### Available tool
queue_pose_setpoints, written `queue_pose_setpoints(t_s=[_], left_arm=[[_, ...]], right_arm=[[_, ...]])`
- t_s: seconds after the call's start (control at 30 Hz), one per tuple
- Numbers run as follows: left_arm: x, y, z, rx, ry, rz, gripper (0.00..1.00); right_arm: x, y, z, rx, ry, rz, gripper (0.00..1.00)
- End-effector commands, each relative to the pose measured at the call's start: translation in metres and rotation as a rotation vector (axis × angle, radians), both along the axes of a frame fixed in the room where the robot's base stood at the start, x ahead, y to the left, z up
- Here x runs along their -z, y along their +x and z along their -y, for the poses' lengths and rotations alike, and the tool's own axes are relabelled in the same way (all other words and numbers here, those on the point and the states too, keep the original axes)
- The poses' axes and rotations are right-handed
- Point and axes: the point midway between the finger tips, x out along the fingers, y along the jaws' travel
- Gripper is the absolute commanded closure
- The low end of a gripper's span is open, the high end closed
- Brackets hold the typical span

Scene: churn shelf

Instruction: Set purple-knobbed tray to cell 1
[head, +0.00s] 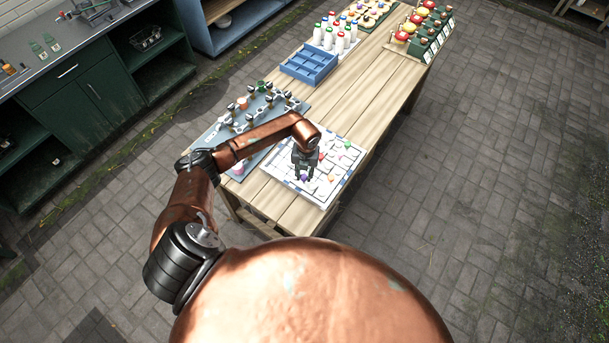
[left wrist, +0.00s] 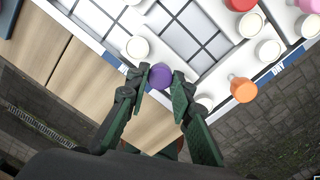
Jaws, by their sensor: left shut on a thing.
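The purple knob (left wrist: 160,77) of the purple-knobbed tray sits between the fingertips of my left gripper (left wrist: 159,82) in the left wrist view. The fingers are closed on its sides. In the head view my left gripper (head: 304,172) reaches down over the near part of a white board (head: 322,200), with the purple knob (head: 304,178) at its tips. The tray under the knob is mostly hidden by the gripper. An orange knob (left wrist: 243,90) and a red knob stand to the right in the wrist view. I cannot read any cell number. My right gripper is not in view.
A blue-grey rack (head: 215,137) with knobs and small pots lies left of the board. A blue divided crate (head: 310,63), bottles (head: 335,38) and a stand of jars (head: 424,30) are farther along the wooden table. Bare wood (head: 375,85) is free beyond the board.

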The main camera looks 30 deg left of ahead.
Motion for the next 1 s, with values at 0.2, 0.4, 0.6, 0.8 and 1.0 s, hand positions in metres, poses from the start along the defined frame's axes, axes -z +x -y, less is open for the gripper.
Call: queue_pose_setpoints(t_s=[0.2, 0.4, 0.6, 0.8, 1.0], left_arm=[[0.000, 0.000, 0.000, 0.000, 0.000, 0.000, 1.00], [0.000, 0.000, 0.000, 0.000, 0.001, 0.000, 1.00], [0.003, 0.002, -0.027, -0.004, 0.006, 0.000, 1.00], [0.005, 0.006, -0.084, -0.005, 0.007, -0.001, 1.00], [0.003, 0.009, -0.119, -0.003, 0.004, -0.001, 1.00]], right_arm=[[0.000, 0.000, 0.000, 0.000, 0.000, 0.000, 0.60], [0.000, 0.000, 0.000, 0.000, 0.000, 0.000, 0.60], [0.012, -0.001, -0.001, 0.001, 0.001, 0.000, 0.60], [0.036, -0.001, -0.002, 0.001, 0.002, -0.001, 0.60], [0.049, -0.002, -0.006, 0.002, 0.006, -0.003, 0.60]])
